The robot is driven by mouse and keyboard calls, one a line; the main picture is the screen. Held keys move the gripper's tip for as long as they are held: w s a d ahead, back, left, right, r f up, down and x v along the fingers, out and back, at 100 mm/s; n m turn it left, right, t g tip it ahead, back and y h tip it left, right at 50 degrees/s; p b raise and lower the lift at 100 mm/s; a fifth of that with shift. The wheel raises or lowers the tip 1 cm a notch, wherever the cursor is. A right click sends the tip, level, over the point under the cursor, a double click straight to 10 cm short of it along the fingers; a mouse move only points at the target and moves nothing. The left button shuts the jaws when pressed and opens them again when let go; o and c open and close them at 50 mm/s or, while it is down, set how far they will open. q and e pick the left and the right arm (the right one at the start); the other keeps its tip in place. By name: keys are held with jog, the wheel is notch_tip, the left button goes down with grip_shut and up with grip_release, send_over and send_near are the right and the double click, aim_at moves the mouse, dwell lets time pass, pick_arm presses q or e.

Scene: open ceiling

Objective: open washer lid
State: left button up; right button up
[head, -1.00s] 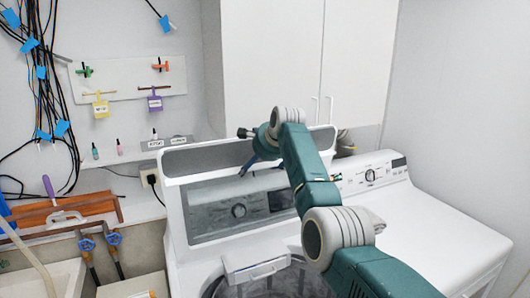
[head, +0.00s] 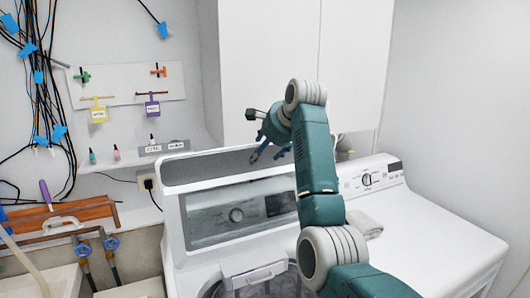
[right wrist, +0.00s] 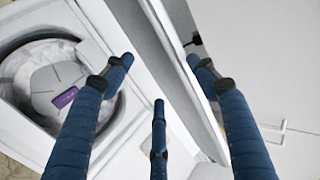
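The white washer (head: 172,262) stands at lower center in the head view. Its lid (head: 205,168) is raised and stands upright at the back, a framed panel with the dial panel showing below its top. The tub opening shows in the right wrist view, with a grey part bearing a purple label inside. My right gripper (head: 268,152) is at the lid's top edge, fingers spread and holding nothing. In the right wrist view its blue fingers are apart around the lid's edge (right wrist: 190,75); I cannot tell whether they touch it. My left gripper is not in view.
A white dryer (head: 430,225) stands to the right, with a folded cloth (head: 365,224) on top. White cabinets (head: 270,60) hang close behind the lid. A shelf with small bottles (head: 116,153), pipes with blue valves and a sink are at the left.

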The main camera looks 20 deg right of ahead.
notch_tip(320, 180, up, 12)
jog(key=s, duration=0.2)
jog(key=shift+s+r, duration=0.2)
jog(key=shift+s, duration=0.2)
dwell(1.0)
